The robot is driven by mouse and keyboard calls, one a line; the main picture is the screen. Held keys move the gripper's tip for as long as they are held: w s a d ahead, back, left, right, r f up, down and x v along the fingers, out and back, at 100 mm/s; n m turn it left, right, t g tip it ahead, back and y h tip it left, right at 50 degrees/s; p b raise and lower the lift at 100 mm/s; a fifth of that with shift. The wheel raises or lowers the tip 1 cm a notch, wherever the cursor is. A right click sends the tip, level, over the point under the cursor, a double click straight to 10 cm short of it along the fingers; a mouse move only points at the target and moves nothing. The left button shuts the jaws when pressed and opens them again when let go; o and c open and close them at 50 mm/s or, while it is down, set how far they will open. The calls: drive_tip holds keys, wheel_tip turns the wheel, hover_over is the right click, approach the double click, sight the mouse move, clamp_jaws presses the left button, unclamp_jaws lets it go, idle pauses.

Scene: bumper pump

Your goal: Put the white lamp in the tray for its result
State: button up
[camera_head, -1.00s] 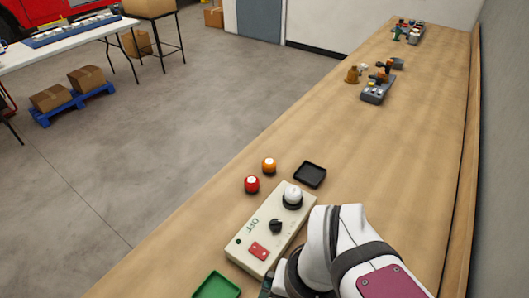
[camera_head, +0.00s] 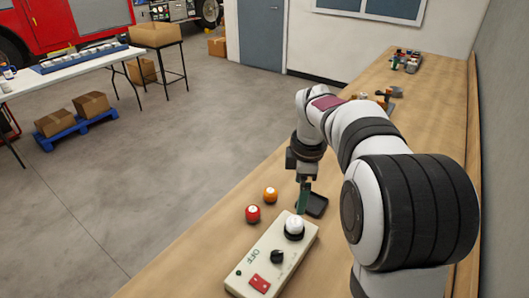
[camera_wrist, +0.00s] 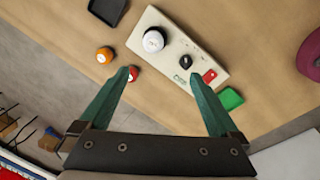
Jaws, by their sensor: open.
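The white lamp (camera_head: 294,223) sits upright in a dark round socket at the far end of a cream test box (camera_head: 262,258). It also shows in the wrist view (camera_wrist: 153,41). My gripper (camera_wrist: 160,76) is open and empty, its green fingers spread apart above the bench. In the head view my gripper (camera_head: 303,205) hangs near the lamp, and a finger partly covers the black tray (camera_head: 318,204). The black tray (camera_wrist: 108,8) is cut off in the wrist view. A green tray (camera_wrist: 231,98) lies beside the box's other end; it is out of the head view.
A red lamp (camera_head: 253,213) and an orange lamp (camera_head: 270,195) stand on the bench left of the box. The box carries a black knob (camera_head: 277,256), an OFF label and a red switch (camera_head: 260,284). Other tools stand farther along the bench (camera_head: 400,70).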

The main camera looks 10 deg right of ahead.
sight(296, 220)
drive_tip(key=shift+n, duration=0.5)
drive_tip(key=w+f, duration=0.1)
drive_tip(key=f, duration=0.4)
drive_tip(key=w+d+f, duration=0.1)
drive_tip(key=f, duration=0.4)
drive_tip(key=w+f, duration=0.1)
drive_tip(key=f, duration=0.5)
drive_tip(key=shift+w+d, duration=0.2)
drive_tip(key=shift+w, duration=0.15)
clamp_jaws()
drive_tip(key=shift+r, duration=0.15)
